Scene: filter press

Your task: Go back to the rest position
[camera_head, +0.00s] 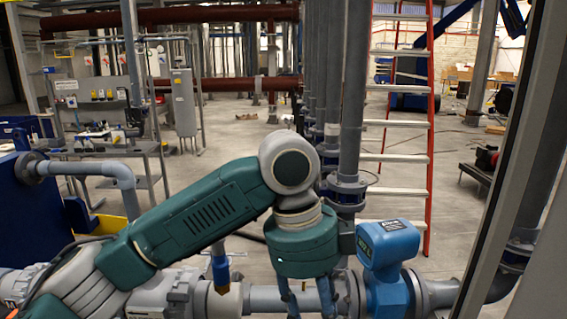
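My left arm comes in from the left, green and grey, bent at a pale round joint above the pipework. Its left gripper (308,303) points down at the bottom centre, in front of a grey horizontal pipe. Two blue finger parts show with a gap between them, but their tips are cut off by the lower edge. I cannot tell whether they hold anything. My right arm and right gripper are not in view.
A blue flow meter (387,244) sits on the pipe just right of the gripper. Grey vertical pipes (352,100) rise behind the arm. A red-railed ladder (430,120) stands behind them. A grey beam (515,150) crosses the right side. Open concrete floor (245,140) lies beyond.

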